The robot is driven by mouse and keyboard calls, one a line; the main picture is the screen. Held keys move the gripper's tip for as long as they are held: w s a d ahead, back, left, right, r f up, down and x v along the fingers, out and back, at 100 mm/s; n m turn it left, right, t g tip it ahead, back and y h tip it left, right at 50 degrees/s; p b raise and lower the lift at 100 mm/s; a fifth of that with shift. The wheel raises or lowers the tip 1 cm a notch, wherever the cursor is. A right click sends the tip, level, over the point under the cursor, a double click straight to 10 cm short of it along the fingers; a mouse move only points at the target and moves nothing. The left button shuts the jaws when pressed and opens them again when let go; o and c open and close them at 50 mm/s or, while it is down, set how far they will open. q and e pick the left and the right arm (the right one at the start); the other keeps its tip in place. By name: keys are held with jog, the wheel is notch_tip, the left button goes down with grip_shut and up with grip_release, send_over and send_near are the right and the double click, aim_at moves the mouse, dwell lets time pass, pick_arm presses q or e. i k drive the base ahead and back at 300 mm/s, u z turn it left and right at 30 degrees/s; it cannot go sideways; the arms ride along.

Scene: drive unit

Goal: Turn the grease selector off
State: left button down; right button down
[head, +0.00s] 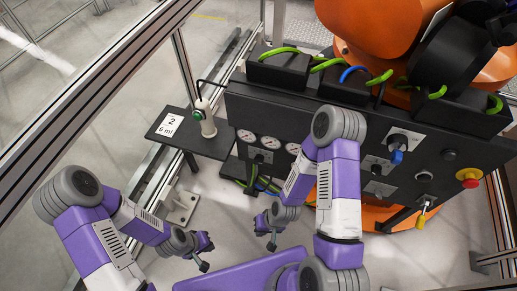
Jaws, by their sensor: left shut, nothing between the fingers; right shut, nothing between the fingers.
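The black panel (300,125) of the drive unit carries several controls. One is a blue-handled switch (397,157) on a light plate, its handle pointing down. Another is a yellow-tipped lever (421,218) lower down, also hanging downward. No readable label shows which control is the grease selector. My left gripper (204,267) is shut and empty, low at the front and well apart from the panel. My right gripper (271,246) is shut and empty, below the gauges and apart from the panel. My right arm hides part of the panel's middle.
A red and yellow stop button (468,178) sits at the panel's right. Three gauges (268,143) are at its left. A cream bottle-like device (207,122) stands on a side shelf (215,147) beside a "2 6 ml" label (169,125). Frame posts flank the left and right.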

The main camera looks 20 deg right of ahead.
aim_at(260, 158)
jog(key=k, duration=0.5)
jog(key=u, duration=0.95)
jog(key=i, duration=1)
jog(key=z, duration=1.05)
